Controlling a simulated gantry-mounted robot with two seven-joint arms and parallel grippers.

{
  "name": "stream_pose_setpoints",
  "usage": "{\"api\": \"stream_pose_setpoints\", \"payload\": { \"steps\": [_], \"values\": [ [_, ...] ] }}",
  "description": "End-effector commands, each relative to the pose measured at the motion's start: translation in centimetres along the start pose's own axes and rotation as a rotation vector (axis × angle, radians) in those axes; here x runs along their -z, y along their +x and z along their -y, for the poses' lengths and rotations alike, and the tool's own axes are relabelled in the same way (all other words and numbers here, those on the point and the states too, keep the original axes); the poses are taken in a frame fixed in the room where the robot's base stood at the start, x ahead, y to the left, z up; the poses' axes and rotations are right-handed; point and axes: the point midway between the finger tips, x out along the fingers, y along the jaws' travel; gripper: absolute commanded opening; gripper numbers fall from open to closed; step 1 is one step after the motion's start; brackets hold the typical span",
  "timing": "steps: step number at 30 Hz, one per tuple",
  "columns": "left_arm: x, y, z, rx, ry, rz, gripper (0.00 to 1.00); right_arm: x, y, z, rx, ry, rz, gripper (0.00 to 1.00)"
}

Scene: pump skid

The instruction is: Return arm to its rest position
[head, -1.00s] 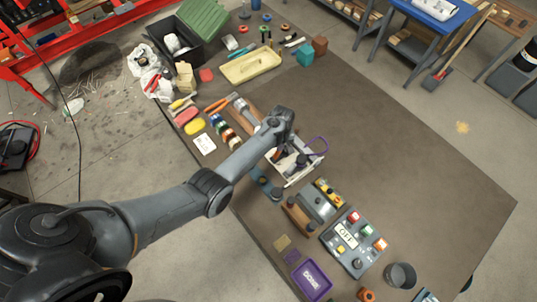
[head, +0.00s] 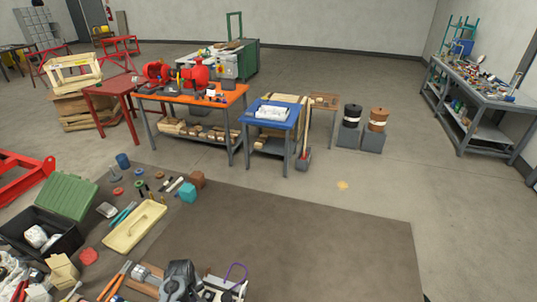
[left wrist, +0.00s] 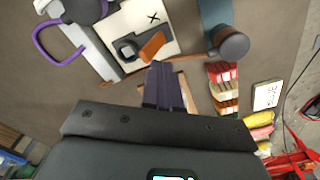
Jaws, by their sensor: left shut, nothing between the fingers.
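My left arm's dark wrist (head: 180,280) shows at the bottom edge of the head view; its fingers are hidden there. In the left wrist view my left gripper (left wrist: 160,72) is shut and empty, with its dark fingers side by side. The fingertips lie over or just in front of a wooden piece (left wrist: 188,92) on the mat; I cannot tell whether they touch. Just beyond them are a white box (left wrist: 165,42) with an X mark and a mallet with a dark head (left wrist: 231,43). My right gripper is in neither view.
The brown mat (head: 300,255) is clear on the right. A purple handle (left wrist: 50,45) rises beside the white box. Tables stand behind.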

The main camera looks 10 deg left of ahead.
Motion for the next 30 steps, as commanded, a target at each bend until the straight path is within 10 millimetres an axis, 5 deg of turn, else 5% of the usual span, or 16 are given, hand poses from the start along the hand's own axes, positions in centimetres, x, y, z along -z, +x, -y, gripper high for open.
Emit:
{"api": "stream_pose_setpoints", "payload": {
  "steps": [8,21,30],
  "values": [
    [-5.9,-3.9,5.0,-0.006,0.275,-0.103,0.00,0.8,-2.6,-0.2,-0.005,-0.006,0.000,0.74],
    [-21.2,-17.7,11.3,-0.081,0.779,-0.228,0.00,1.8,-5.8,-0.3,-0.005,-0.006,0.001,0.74],
    [-26.2,-24.0,13.3,-0.126,0.927,-0.265,0.00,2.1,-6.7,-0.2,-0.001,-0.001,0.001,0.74]
  ]
}}
